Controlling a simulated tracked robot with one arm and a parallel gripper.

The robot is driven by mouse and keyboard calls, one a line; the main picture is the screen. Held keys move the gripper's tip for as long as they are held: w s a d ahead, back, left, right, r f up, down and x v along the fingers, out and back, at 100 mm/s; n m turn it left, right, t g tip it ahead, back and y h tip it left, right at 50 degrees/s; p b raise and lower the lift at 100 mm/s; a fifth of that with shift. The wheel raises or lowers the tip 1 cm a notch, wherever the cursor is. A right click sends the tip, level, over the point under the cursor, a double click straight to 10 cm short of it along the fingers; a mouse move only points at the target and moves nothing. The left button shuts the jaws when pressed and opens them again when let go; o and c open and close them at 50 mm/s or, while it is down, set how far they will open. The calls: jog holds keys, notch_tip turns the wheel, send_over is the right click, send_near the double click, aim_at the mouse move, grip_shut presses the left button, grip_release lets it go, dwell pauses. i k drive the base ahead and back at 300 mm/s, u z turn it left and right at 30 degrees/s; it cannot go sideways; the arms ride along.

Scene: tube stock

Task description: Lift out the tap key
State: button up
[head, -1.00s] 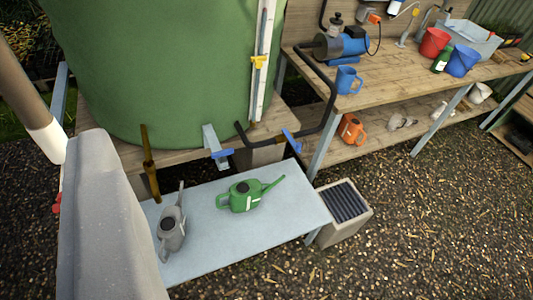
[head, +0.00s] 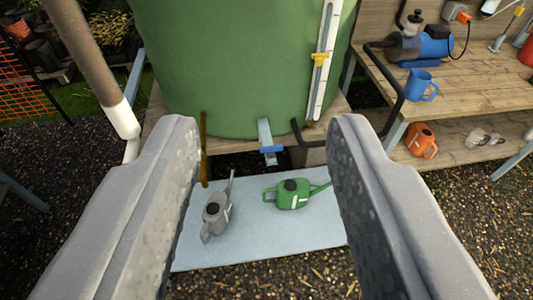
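My gripper (head: 262,128) is open and empty, its two large grey fingers spread wide at left and right. Nothing in the view can be made out for certain as the tap key. A thin brown upright piece (head: 204,150) stands in front of the green tank (head: 240,60), just right of the left fingertip; its lower end is near the pale table. A grey tap fitting with a blue lever (head: 271,150) sits at the tank's foot, between the fingers in the picture. The fingers hide parts of the table's sides.
A grey watering can (head: 214,215) and a green one (head: 292,194) stand on the pale table (head: 260,240). A brown pole with a white end (head: 90,50) is at upper left. A wooden bench (head: 470,95) with a blue jug (head: 421,85) stands right. Gravel surrounds the table.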

aim_at(271, 150)
jog(key=k, duration=0.6)
jog(key=u, duration=0.3)
jog(key=i, duration=1.9)
jog(key=z, duration=0.6)
